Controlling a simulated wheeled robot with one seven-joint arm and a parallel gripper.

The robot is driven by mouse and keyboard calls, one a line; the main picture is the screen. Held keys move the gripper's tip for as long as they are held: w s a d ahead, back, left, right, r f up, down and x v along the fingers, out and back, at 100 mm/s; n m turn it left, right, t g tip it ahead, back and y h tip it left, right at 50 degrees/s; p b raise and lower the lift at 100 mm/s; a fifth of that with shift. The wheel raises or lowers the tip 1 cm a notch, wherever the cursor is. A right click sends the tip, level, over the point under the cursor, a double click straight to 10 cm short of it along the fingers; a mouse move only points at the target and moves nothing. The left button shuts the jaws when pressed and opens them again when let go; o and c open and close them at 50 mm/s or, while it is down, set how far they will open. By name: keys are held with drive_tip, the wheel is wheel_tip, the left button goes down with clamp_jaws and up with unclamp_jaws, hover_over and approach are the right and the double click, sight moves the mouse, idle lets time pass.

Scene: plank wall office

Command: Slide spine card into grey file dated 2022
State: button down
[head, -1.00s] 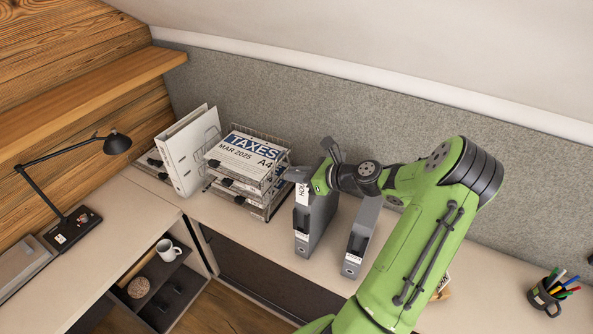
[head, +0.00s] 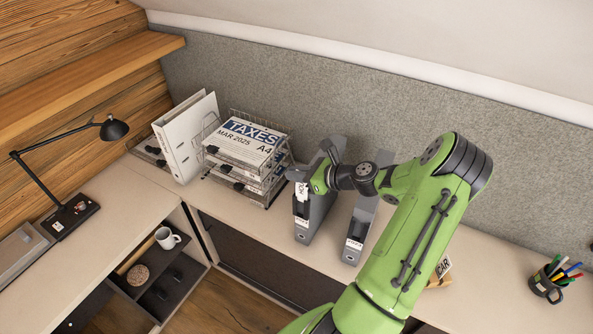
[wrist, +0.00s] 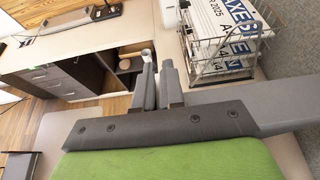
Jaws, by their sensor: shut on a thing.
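Two grey files stand side by side on the desk, a left file (head: 318,218) and a right file (head: 360,228). My gripper (head: 300,174) is above the front spine of the left file, shut on the white spine card (head: 302,190). The card hangs upright at the top of that spine; whether its lower end is inside the holder I cannot tell. In the wrist view my fingers (wrist: 158,72) are close together, and the card is not discernible there.
A wire tray stack (head: 250,165) with a TAXES paper and a white binder (head: 187,138) stand left of the files. A pen cup (head: 548,285) is at the far right, a black lamp (head: 113,129) at left. My arm hides desk right of the files.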

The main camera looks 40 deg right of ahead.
drive_tip(key=shift+f+b, duration=0.55)
drive_tip(key=shift+f, duration=1)
drive_tip(key=c, duration=1.2)
unclamp_jaws()
drive_tip(key=shift+o, duration=0.2)
drive_tip(key=shift+r, duration=0.1)
wheel_tip(320, 180, up, 5)
drive_tip(key=p, duration=0.5)
drive_tip(key=shift+p, duration=0.3)
wheel_tip(320, 180, up, 2)
drive_tip(key=shift+r+p, duration=0.1)
drive_tip(key=shift+p, duration=0.5)
drive_tip(key=shift+r, duration=0.9)
